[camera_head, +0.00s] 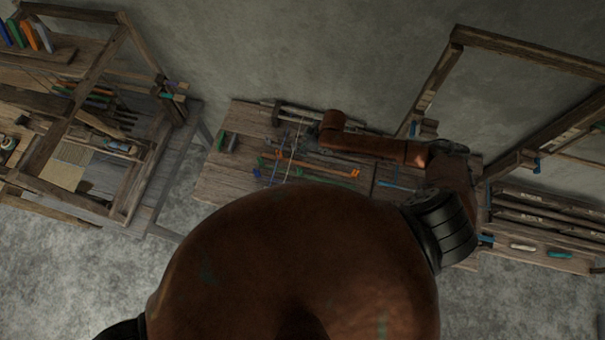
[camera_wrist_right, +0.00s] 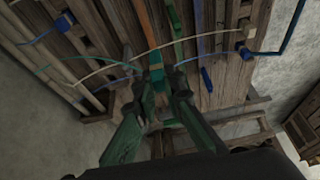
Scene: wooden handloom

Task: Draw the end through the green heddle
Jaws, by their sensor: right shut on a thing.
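My right gripper (camera_wrist_right: 156,88) is shut on a small teal-green piece (camera_wrist_right: 156,73) with a pale orange band below it. The fingers hide part of this piece. A green bar (camera_wrist_right: 175,32) lies just beyond, beside an orange bar (camera_wrist_right: 145,22) and a blue bar (camera_wrist_right: 199,42). A pale thread (camera_wrist_right: 105,68) curves across near the fingertips; I cannot tell whether it touches the piece or passes through anything. In the head view my right gripper (camera_head: 312,138) is small and dark over the workbench, near pale threads (camera_head: 297,150). My left gripper is not in view.
The wooden workbench (camera_head: 228,185) carries an orange bar (camera_head: 310,166) and small coloured blocks. A wooden loom frame (camera_head: 125,165) stands at left, and another upright frame (camera_head: 440,75) at right. My large brown arm part covers the lower middle.

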